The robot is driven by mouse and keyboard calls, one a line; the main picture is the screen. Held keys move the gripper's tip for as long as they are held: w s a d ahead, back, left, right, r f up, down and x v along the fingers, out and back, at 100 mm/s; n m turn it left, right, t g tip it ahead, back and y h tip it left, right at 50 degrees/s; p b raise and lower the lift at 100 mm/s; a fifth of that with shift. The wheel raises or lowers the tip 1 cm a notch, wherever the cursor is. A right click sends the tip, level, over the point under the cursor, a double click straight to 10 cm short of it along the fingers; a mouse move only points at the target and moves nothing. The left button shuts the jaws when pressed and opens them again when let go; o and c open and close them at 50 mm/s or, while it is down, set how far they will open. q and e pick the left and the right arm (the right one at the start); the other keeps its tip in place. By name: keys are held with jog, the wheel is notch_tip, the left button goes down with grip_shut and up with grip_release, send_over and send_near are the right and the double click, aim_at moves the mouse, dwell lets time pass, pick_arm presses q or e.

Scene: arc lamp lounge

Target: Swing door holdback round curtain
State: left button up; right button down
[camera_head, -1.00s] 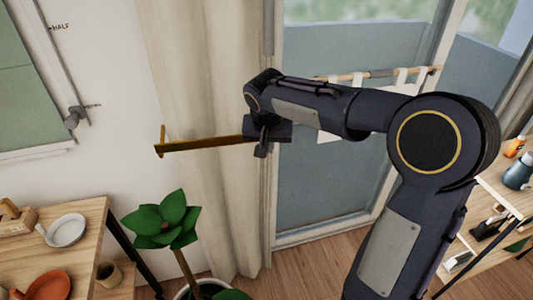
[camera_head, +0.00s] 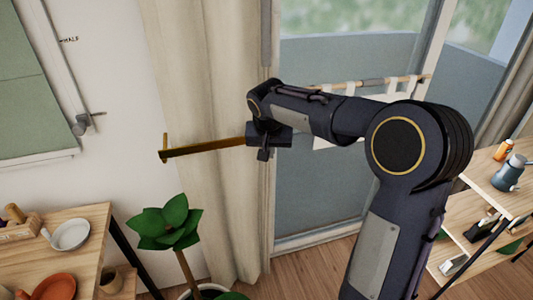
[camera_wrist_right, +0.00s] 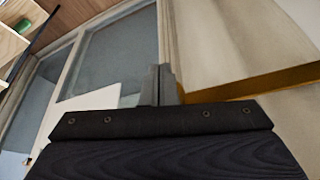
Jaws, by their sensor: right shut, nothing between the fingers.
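The brass door holdback (camera_head: 205,149) is a long bar with a short upturned end at its left. It stretches across the front of the cream curtain (camera_head: 209,60), which hangs beside the glass door. My right gripper (camera_head: 263,153) is at the bar's right end, in front of the curtain's right edge. In the right wrist view, its fingers (camera_wrist_right: 160,86) are together with nothing between them. The holdback (camera_wrist_right: 255,81) runs off to the right beside them, with the curtain (camera_wrist_right: 225,35) behind. Whether fingers and bar touch is unclear. My left gripper is out of view.
A green potted plant (camera_head: 167,224) stands below the holdback. A wooden table (camera_head: 88,225) with dishes is at lower left. A shelf unit (camera_head: 480,185) with bottles stands at right. The glass door (camera_head: 335,195) is behind my right arm.

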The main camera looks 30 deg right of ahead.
jog(key=s+v, duration=0.1)
jog(key=v, duration=0.7)
jog(key=s+a+f+n+t+y, duration=0.1)
jog(key=s+a+f, duration=0.4)
jog(key=s, duration=0.7)
jog(key=s+a+f+n+t+y, duration=0.1)
jog(key=s+a+f+n+y, duration=0.3)
jog(key=s, duration=0.9)
notch_tip(320, 180, down, 2)
jog(key=shift+s+a+f+y, duration=0.1)
jog(key=shift+s+a+y, duration=0.15)
jog(key=shift+a+y, duration=0.45)
